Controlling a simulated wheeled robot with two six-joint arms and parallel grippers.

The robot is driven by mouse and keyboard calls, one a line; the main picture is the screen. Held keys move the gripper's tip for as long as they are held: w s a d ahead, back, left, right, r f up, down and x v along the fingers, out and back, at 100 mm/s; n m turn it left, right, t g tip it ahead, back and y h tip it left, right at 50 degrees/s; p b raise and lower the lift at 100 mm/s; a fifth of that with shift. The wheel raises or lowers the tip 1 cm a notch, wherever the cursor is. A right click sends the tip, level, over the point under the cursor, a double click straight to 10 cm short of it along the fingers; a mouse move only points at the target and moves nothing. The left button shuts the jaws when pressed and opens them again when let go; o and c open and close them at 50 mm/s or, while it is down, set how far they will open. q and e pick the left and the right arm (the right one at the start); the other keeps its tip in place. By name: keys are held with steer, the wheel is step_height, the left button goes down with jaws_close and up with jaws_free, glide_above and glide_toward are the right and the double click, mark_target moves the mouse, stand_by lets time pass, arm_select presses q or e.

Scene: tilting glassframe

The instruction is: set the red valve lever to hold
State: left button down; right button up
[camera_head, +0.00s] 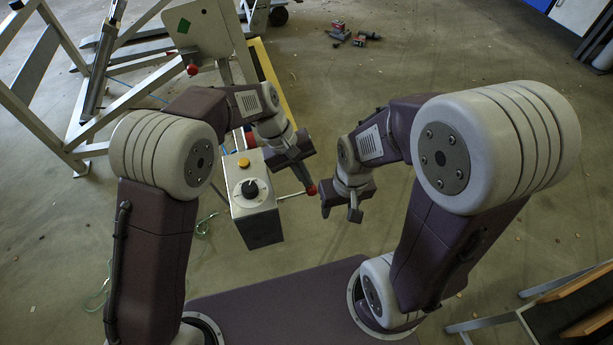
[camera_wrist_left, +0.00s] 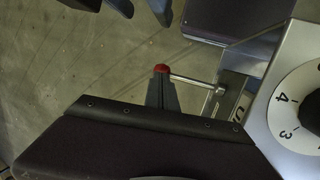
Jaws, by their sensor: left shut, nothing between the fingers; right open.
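The red valve lever is a thin metal rod with a red ball knob (camera_head: 311,190), sticking out to the right from the side of a grey control box (camera_head: 262,228). My left gripper (camera_head: 304,178) is shut and empty, its fingertips right at the knob. In the left wrist view the knob (camera_wrist_left: 161,68) shows just beyond the shut fingers (camera_wrist_left: 164,91); I cannot tell whether they touch. The rod runs right to a pivot beside a plate with partly hidden lettering; no hold mark is readable. My right gripper (camera_head: 340,208) is open and empty, just right of the knob.
The box top carries a yellow button (camera_head: 244,163) and a black knob on a white dial (camera_head: 250,189), numbered in the wrist view (camera_wrist_left: 304,104). A tilted metal frame (camera_head: 60,75) with another red ball (camera_head: 192,69) stands behind left. Tools (camera_head: 352,37) lie on open floor.

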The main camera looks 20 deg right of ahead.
arm_select(q)
steer(key=p+v, duration=0.3)
steer(key=v, duration=0.5)
steer(key=shift+r, duration=0.1)
